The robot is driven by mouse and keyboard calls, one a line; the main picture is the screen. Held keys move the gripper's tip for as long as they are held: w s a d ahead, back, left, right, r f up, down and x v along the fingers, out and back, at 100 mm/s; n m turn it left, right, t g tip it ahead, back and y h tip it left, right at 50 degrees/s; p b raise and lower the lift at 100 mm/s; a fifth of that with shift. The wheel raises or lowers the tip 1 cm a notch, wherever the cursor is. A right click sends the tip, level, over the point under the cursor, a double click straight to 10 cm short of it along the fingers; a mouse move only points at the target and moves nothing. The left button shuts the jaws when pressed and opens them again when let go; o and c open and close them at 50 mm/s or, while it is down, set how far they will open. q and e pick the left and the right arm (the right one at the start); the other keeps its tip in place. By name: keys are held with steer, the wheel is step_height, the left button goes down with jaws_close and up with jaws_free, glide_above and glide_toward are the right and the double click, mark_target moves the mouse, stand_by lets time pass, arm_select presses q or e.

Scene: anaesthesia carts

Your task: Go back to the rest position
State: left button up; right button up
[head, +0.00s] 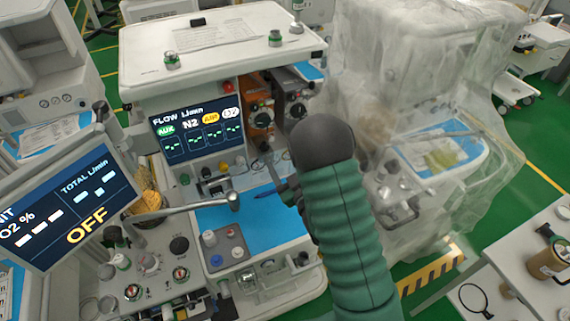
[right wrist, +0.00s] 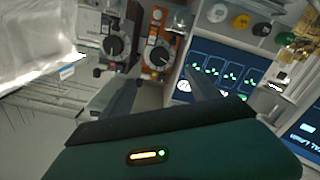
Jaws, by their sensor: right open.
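My right arm, in a green ribbed sleeve, reaches up from the bottom of the head view to the front of the anaesthesia cart (head: 225,62). My right gripper (head: 272,180) is mostly hidden behind the dark wrist; a dark fingertip shows over the blue work surface (head: 215,217). In the right wrist view the right gripper (right wrist: 160,76) has its two dark fingers apart with nothing between them. It faces the orange vaporizer (right wrist: 157,50) and a grey one (right wrist: 113,42) beside it. My left gripper is in neither view.
The flow screen (head: 198,132) is left of my right arm. A tilted monitor (head: 75,205) reading OFF stands at the left. A plastic-draped machine (head: 405,90) is close on the right. A white cart (head: 520,255) stands at lower right. Green floor (head: 545,150) shows between them.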

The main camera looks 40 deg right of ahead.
stand_by(0.4)
steer(key=s+a+f+m+g+y+b, duration=0.2)
steer(key=a+f+g+y+b, duration=0.15)
steer(key=a+f+g, duration=0.55)
steer(key=s+a+f+g+b, duration=0.1)
steer(key=s+a+g, duration=0.2)
steer(key=s, duration=0.4)
steer(key=s+a+f+g+y+b, duration=0.1)
steer(key=s+a+f+g, duration=0.1)
steer(key=s+a, duration=0.3)
steer(key=s, duration=0.2)
steer(key=shift+s+a+g, duration=0.35)
steer(key=shift+s+g, duration=0.05)
steer(key=shift+w+d+f, duration=0.1)
steer(key=shift+d, duration=0.05)
